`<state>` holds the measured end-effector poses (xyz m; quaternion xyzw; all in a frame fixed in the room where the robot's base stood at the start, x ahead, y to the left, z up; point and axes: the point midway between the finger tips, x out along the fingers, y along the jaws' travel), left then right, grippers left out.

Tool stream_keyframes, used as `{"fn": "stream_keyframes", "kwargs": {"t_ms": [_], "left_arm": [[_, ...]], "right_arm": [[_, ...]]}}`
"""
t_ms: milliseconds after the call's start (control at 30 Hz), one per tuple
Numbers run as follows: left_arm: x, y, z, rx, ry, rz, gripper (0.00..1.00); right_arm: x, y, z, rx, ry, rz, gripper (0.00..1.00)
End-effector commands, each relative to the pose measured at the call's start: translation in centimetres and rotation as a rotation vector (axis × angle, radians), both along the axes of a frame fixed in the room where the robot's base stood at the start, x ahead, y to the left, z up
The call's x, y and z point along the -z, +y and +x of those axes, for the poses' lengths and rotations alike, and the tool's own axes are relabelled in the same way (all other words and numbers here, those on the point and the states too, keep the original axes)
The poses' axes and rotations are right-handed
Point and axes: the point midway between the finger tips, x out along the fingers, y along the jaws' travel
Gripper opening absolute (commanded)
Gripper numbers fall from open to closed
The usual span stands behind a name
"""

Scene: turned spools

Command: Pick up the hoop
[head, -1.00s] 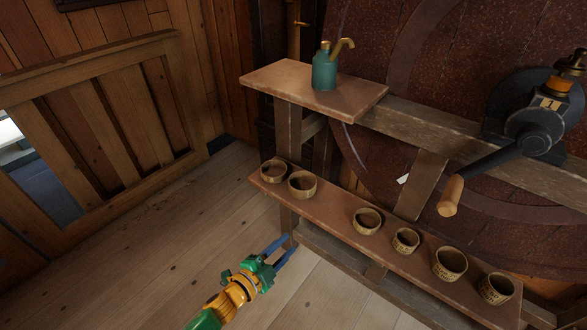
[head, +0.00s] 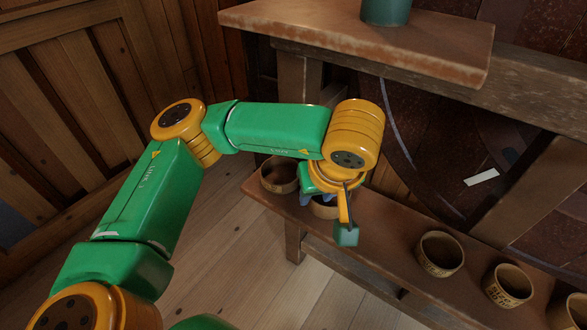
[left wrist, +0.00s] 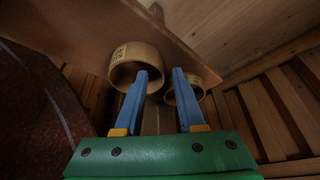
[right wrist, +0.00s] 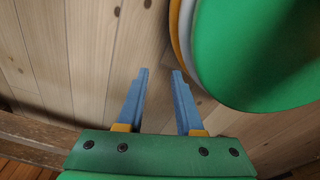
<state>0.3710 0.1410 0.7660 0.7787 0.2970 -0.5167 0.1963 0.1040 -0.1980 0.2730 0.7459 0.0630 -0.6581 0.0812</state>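Several round, hollow wooden rings stand on the low bench; I cannot tell which one is the hoop. In the head view one ring (head: 279,176) stands at the bench's left end. A second ring (head: 325,209) is partly hidden under my left gripper (head: 316,198). The left wrist view shows a larger ring with dark lettering (left wrist: 124,66) and another ring (left wrist: 197,91). My left gripper is open and its fingers point at these two; one finger overlaps the lettered ring, contact unclear. My right gripper (right wrist: 160,71) is open and empty above floorboards.
More rings (head: 440,254) (head: 509,286) stand farther right on the low bench (head: 385,225). An upper shelf (head: 350,38) with a teal container (head: 386,10) overhangs the bench's back. A wooden railing (head: 70,110) is at left. Floor in front is clear.

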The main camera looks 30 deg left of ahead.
Motion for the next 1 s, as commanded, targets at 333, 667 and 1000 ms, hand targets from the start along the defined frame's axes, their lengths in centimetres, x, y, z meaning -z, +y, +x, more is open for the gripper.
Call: {"fn": "stream_keyframes", "kwargs": {"t_ms": [333,667,1000], "left_arm": [[-0.1,6.0,6.6,-0.01,0.006,-0.007,0.39],[3.9,8.1,8.8,-0.006,0.009,-0.006,0.39],[4.7,8.3,9.2,-0.004,0.006,-0.007,0.28]], "right_arm": [[-0.9,-0.2,-1.4,-0.003,0.025,-0.004,0.35],[-0.4,0.2,-1.3,-0.003,0.025,0.002,0.35],[-0.4,0.1,-0.5,-0.002,0.01,0.002,0.35]]}}
